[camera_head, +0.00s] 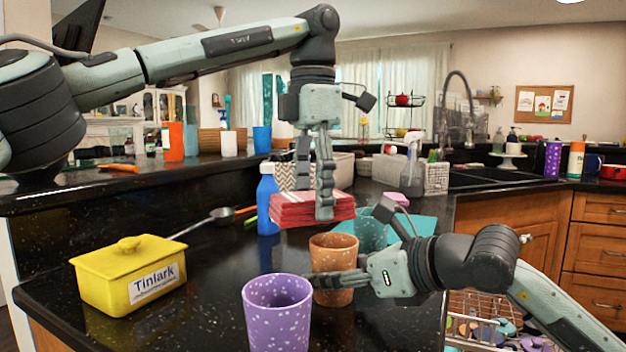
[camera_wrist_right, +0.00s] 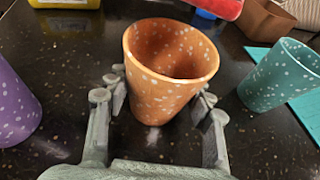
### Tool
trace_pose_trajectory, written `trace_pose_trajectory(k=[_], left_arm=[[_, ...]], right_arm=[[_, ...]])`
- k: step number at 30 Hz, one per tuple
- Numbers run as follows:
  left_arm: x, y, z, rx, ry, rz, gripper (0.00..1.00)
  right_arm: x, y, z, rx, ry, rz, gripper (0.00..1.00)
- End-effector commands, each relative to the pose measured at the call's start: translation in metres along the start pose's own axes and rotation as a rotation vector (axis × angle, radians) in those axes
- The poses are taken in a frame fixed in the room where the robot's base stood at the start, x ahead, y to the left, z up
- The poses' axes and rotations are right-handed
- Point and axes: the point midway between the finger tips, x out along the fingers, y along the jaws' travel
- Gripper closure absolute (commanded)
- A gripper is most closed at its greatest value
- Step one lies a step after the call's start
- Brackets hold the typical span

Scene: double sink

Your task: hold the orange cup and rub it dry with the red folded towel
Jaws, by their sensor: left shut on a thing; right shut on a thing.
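The orange cup (camera_head: 333,258) with white speckles stands upright on the dark counter; it also shows in the right wrist view (camera_wrist_right: 160,85). My right gripper (camera_head: 335,277) is shut on the orange cup, with one finger on each side of it. The red folded towel (camera_head: 296,208) is above and slightly left of the cup in the head view. My left gripper (camera_head: 318,205) points down from above and is shut on the towel. Part of the towel behind the fingers is hidden. The towel and the cup look apart.
A purple speckled cup (camera_head: 277,314) stands close in front of the orange cup. A teal cup (camera_head: 371,232) stands behind it on a teal mat (camera_head: 415,225). A yellow lidded box (camera_head: 128,274) is at left, a blue bottle (camera_head: 268,200) behind.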

Motion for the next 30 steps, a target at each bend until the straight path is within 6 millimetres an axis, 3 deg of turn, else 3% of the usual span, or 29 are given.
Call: trace_pose_trajectory(k=[11,27,30], left_arm=[[0.036,0.0,-0.001,0.001,0.002,-0.002,0.65],[0.035,0.018,0.042,-0.001,0.001,0.0,0.65],[0.035,0.015,0.032,0.002,0.0,0.0,0.65]], right_arm=[[0.0,0.0,0.0,0.0,0.0,0.0,0.8],[0.0,0.0,0.0,0.0,0.0,0.0,0.8],[0.0,0.0,0.0,0.0,0.0,0.0,0.8]])
